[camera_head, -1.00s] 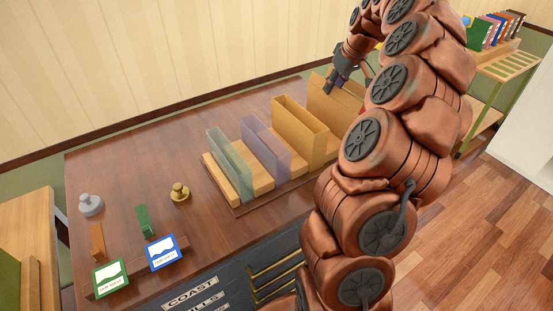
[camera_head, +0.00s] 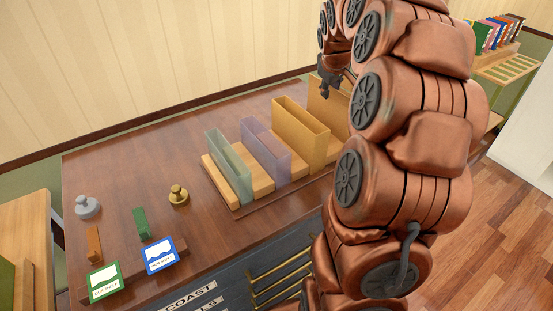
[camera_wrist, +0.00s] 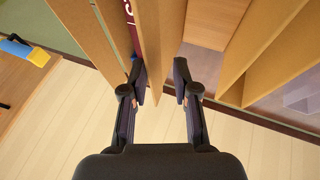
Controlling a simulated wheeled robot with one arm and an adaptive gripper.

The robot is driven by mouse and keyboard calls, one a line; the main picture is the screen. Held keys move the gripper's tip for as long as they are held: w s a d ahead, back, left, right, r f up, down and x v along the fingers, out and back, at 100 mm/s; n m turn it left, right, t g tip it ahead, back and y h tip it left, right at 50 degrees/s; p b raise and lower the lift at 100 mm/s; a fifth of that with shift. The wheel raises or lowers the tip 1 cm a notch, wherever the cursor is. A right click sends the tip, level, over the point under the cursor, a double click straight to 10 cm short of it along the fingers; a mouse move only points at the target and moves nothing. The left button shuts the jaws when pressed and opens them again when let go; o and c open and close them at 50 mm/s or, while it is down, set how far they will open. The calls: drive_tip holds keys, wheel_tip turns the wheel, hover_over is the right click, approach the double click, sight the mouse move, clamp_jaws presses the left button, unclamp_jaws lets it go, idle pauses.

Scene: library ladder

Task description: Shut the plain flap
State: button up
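In the head view, a row of upright holders stands on the dark table: a greenish clear one (camera_head: 228,168), a purple clear one (camera_head: 265,150), a plain wooden one (camera_head: 300,130) and another wooden one (camera_head: 325,100) at the far end, partly behind my arm. I cannot tell which part is the plain flap. My gripper (camera_wrist: 160,78) is open in the wrist view, with a wooden panel (camera_wrist: 149,45) reaching between its fingers. I cannot tell if they touch it. In the head view my gripper (camera_head: 328,82) is by the far wooden holder.
A grey knob (camera_head: 87,207), a brass knob (camera_head: 178,195), a green block (camera_head: 141,224) and two picture cards, green-framed (camera_head: 104,282) and blue-framed (camera_head: 160,255), are at the table's left. A bookshelf (camera_head: 503,62) stands at the back right. The table's middle is clear.

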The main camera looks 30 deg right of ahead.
drive_tip(key=b+v, duration=0.2)
drive_tip(key=v, duration=0.6)
drive_tip(key=s+a+f+g+y, duration=0.1)
drive_tip(key=s+a+f, duration=0.2)
drive_tip(key=a, duration=0.5)
drive_tip(key=s+a+f+g+y+p, duration=0.1)
drive_tip(key=s+a+f, duration=0.2)
drive_tip(key=a, duration=0.5)
drive_tip(key=s+a+f+y, duration=0.1)
drive_tip(key=s+a+f, duration=0.2)
drive_tip(key=a, duration=0.5)
drive_tip(key=shift+s+a+g+y, duration=0.3)
drive_tip(key=shift+s+g, duration=0.1)
drive_tip(key=shift+s, duration=0.5)
drive_tip(key=shift+d, duration=0.1)
